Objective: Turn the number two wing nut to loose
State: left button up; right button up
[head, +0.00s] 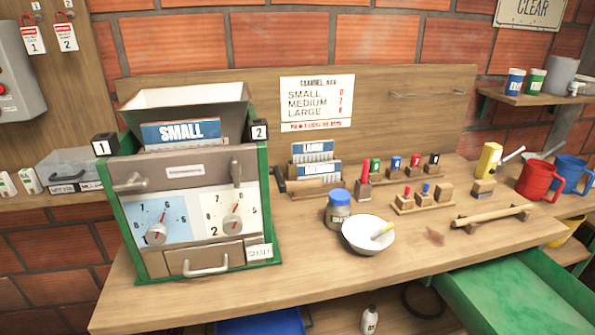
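The pulper (184,165) stands at the left of the bench, with a green frame, a grey front and a hopper on top. A black block marked 2 (259,130) sits at its upper right corner. Below that block, a grey wing nut (236,172) on the upper right of the front points roughly up and down. A black block marked 1 (104,145) sits at the upper left corner. The wing nut near it (130,183) lies roughly sideways. Neither of my grippers is in view.
Two dials (157,233) (233,223) and a handled drawer (205,262) sit below the wing nuts. A jar (338,210) and a white bowl (368,236) stand to the right. An open green drawer (520,290) juts out at lower right. Bare bench lies before the bowl.

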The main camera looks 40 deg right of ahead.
aim_at(236, 166)
jog(key=z, duration=0.9)
